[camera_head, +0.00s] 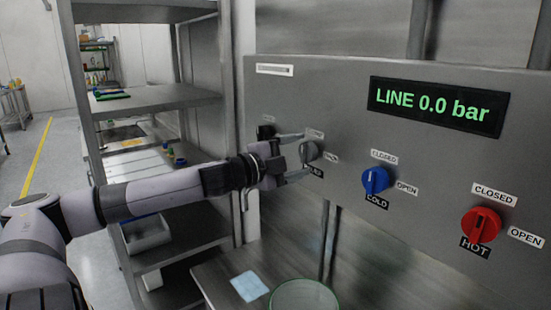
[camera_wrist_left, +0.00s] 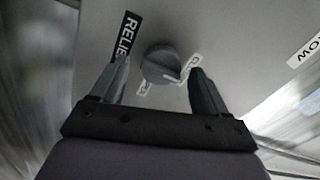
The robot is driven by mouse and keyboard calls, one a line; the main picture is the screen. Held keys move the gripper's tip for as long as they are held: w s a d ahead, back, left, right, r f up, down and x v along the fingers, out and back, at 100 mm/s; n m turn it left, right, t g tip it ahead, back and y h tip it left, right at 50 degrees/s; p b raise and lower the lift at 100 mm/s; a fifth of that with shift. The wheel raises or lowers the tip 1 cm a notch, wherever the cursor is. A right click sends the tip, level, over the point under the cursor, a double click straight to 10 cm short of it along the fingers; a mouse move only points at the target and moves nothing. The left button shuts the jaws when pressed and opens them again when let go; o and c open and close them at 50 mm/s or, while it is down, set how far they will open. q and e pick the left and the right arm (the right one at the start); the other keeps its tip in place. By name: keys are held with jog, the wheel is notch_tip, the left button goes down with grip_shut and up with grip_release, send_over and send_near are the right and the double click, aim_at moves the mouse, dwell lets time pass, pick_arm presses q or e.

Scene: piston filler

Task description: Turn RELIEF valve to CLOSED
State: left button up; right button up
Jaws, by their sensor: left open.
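The RELIEF valve is a grey round knob (camera_head: 309,151) on the steel panel. It also shows in the left wrist view (camera_wrist_left: 160,62), beside a black label reading "RELIE…" (camera_wrist_left: 127,37). Two white labels by the knob are partly covered and hard to read. A pale mark on the knob faces lower right in the wrist view; its exact setting is unclear. My left gripper (camera_head: 305,154) is open, one finger on each side of the knob, also in the wrist view (camera_wrist_left: 158,70). I cannot tell whether the fingers touch it. My right gripper is not in view.
A blue COLD knob (camera_head: 375,180) and a red HOT knob (camera_head: 481,225) sit to the right. A display (camera_head: 436,106) reads "LINE 0.0 bar". A steel table (camera_head: 213,279) bears a light-blue cloth (camera_head: 249,286) and a round green-rimmed item. Shelves (camera_head: 160,100) stand at left.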

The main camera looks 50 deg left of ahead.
pick_arm(q)
jog(key=shift+s+a+r+p, duration=0.1)
jog(key=shift+s+a+p, duration=0.1)
jog(key=shift+s+p, duration=1.05)
jog(key=shift+s+a, duration=0.1)
jog(key=shift+s, duration=1.35)
jog(key=s+d+f+n+g+y, duration=0.15)
jog(key=s+f+n, duration=0.25)
jog(key=f, duration=0.8)
jog(key=s+a+f+n+g+y, duration=0.1)
jog(key=s+f+n+g, duration=0.3)
jog(key=f, duration=0.9)
jog(key=s+d+f+n+h, duration=0.1)
jog(key=s+d+f, duration=0.2)
jog(key=d, duration=0.5)
jog(key=s+d+f+n+g+h, duration=0.1)
jog(key=s+d+f+n, duration=0.1)
jog(key=d+f, duration=0.4)
jog(key=s+d+f+n+g+h, duration=0.1)
jog(key=s+d+f, duration=0.3)
jog(key=d, duration=0.8)
jog(key=shift+f+n, duration=0.7)
jog(key=shift+f, duration=0.05)
